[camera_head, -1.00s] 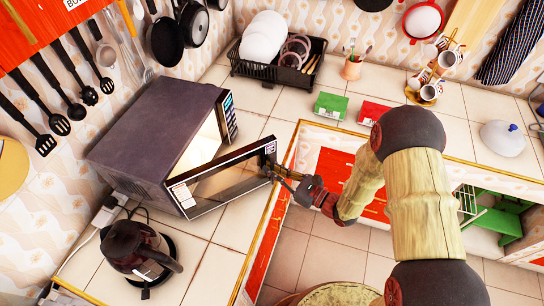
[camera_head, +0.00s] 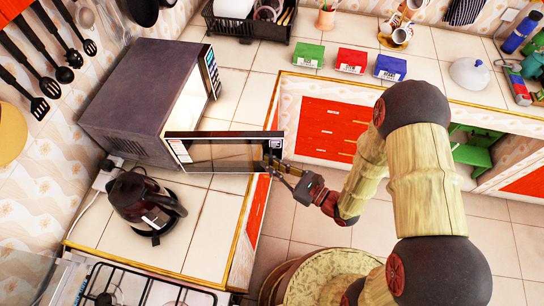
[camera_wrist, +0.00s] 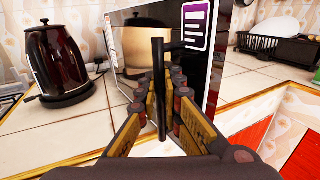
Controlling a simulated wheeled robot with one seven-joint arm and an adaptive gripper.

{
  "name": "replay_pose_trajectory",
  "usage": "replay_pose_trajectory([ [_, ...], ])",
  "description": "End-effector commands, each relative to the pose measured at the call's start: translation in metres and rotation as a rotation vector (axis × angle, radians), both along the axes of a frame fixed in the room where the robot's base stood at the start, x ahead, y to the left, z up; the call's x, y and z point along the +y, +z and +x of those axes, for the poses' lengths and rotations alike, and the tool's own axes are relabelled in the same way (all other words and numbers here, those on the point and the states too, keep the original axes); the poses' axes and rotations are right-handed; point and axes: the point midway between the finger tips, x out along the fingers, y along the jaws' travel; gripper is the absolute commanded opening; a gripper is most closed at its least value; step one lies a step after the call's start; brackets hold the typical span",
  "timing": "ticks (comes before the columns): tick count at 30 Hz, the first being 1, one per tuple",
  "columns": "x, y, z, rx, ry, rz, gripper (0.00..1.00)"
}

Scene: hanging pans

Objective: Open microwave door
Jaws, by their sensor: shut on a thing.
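The dark grey microwave (camera_head: 150,95) stands on the tiled counter at the left in the head view. Its door (camera_head: 215,155) is swung well open and sticks out over the counter, showing the lit inside. My gripper (camera_head: 277,170) is at the free end of the door. In the wrist view my gripper (camera_wrist: 163,100) has its two fingers shut around the dark upright door handle (camera_wrist: 158,75). The door with its purple and white label (camera_wrist: 196,22) is just behind the handle.
A dark kettle (camera_head: 142,200) stands on its base in front of the microwave, below the door. A stove (camera_head: 140,290) is at the bottom left. A black dish rack (camera_head: 250,25) and small green, red and blue boxes (camera_head: 350,60) stand on the back counter.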

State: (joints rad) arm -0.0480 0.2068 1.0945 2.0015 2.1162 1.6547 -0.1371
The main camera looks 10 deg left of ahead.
Motion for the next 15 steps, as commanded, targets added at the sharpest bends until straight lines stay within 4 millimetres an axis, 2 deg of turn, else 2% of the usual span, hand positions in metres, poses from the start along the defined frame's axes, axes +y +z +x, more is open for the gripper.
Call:
replay_pose_trajectory([
  [15, 0.0008, 0.0004, -0.0069, -0.002, -0.003, 0.000, 0.00],
])
